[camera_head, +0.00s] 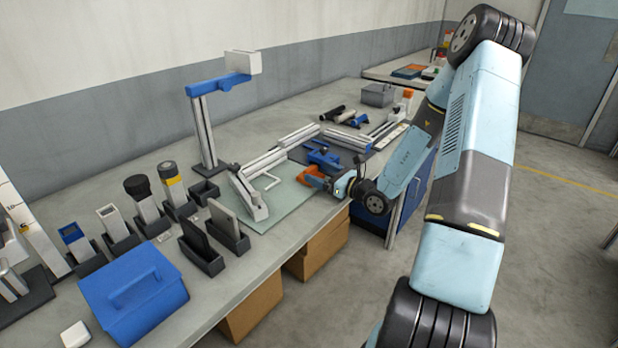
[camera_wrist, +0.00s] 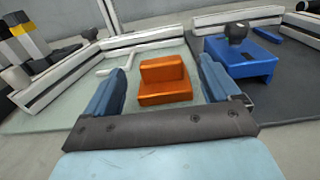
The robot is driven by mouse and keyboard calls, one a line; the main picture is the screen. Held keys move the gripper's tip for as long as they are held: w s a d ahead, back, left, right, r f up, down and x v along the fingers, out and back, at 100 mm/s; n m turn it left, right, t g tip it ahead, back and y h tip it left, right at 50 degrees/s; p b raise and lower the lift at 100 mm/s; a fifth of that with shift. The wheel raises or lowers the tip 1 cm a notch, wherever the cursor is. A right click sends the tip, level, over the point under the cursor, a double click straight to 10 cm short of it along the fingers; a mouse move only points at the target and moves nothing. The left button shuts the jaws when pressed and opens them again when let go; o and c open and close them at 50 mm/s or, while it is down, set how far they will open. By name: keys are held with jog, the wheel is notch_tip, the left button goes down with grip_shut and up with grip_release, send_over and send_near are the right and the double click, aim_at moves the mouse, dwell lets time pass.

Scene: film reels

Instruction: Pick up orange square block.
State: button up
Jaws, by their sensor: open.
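The orange block (camera_wrist: 163,82) sits on the pale green mat (camera_wrist: 55,108) in the wrist view. It has a raised back part and a lower front step. My gripper (camera_wrist: 161,68) is open, with one blue finger to the left of the block and one to the right. Gaps show between the block and both fingers, and nothing is held. In the head view the orange block (camera_head: 311,174) is at the mat's right side, with my gripper (camera_head: 318,181) at it, partly hiding it.
A blue fixture with a dark knob (camera_wrist: 240,55) stands on a dark mat just right of my right finger. White rails (camera_wrist: 65,77) and a thin white handle lie behind and left. A blue box (camera_head: 135,293) and several holders stand at the bench's near left.

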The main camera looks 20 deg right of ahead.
aim_at(313, 170)
jog(key=x, duration=0.3)
jog(key=shift+w+a+f, duration=0.2)
jog(key=shift+w, duration=0.05)
jog(key=c, duration=1.2)
jog(key=shift+c, duration=0.2)
jog(key=shift+r, duration=0.1)
